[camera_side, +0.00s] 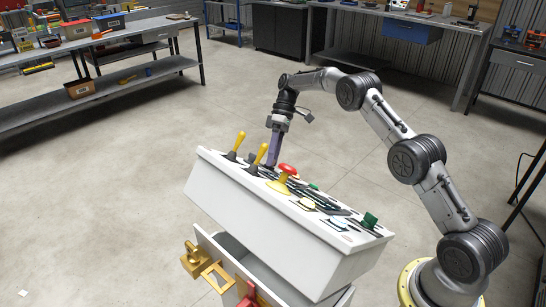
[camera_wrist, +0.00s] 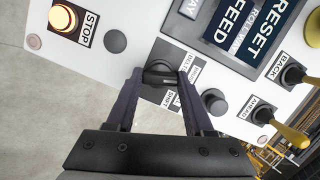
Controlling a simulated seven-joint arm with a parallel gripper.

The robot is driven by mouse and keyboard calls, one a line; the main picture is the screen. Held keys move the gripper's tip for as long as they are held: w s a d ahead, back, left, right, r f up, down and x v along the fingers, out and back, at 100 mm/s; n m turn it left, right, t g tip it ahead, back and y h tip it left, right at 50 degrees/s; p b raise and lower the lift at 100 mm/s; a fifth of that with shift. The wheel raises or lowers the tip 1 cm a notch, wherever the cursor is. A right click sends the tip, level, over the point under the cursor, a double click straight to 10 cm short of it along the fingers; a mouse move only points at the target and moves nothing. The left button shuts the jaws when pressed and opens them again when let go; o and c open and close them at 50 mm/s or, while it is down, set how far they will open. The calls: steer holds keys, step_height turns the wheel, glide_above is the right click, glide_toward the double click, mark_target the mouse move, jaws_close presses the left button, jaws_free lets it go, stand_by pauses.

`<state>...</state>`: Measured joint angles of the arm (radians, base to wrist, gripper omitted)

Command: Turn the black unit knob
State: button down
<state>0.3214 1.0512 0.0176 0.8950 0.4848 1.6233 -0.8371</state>
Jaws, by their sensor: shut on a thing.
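A black knob (camera_wrist: 160,68) stands on a dark labelled plate on the white panel in the wrist view. The label next to it is partly hidden and I cannot read it fully. My gripper (camera_wrist: 160,78) has a purple finger on each side of the knob and is shut on it. In the side view my gripper (camera_side: 271,163) reaches down to the far edge of the white console (camera_side: 270,225), behind the yellow levers. The knob is too small or hidden to make out there.
Two yellow-handled levers (camera_side: 238,145) and a red mushroom button (camera_side: 289,169) rise close to my gripper. Round black knobs (camera_wrist: 115,41) (camera_wrist: 215,101) flank the held one. A lit STOP button (camera_wrist: 62,18) is at upper left. A drawer (camera_side: 225,250) hangs open below the console.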

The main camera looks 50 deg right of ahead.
stand_by(0.3)
steer(key=shift+c, duration=1.4)
jaws_free()
steer(key=v, duration=0.7)
steer(key=shift+d+r, duration=0.15)
steer(key=shift+r, duration=0.1)
steer(key=shift+w, duration=0.1)
